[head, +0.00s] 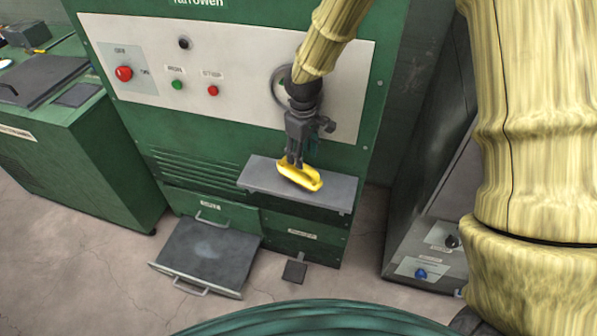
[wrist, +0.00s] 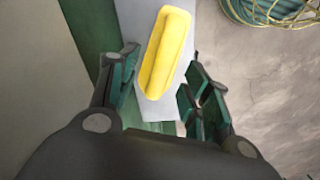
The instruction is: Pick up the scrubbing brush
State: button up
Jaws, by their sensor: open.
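The scrubbing brush (head: 301,178) is a long yellow block lying on the grey shelf (head: 331,193) at the front of the green machine. My gripper (head: 293,163) points down just above and behind the brush, and it hides part of the shelf there. In the wrist view the brush (wrist: 167,50) lies slightly tilted, with its near end between the dark green fingers of my open gripper (wrist: 162,72). The fingers stand apart on either side, with gaps to the brush. I cannot tell the exact height between fingertips and brush. Any bristles are hidden.
A panel (head: 150,70) with red and green buttons rises behind the shelf. Below it, an open drawer (head: 208,256) juts over the floor, with a small pedal (head: 294,271) beside it. A grey cabinet (head: 425,230) stands at right, a green cabinet (head: 85,150) at left.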

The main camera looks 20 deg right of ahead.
aim_at(298, 171)
jog(key=shift+a+f+p, duration=0.15)
jog(key=shift+f+p, duration=0.25)
jog(key=shift+f, duration=0.6)
jog(key=shift+a+f+p, duration=0.1)
jog(key=shift+f+p, duration=0.25)
jog(key=shift+f, duration=1.35)
jog(key=shift+c, duration=0.2)
grip_shut()
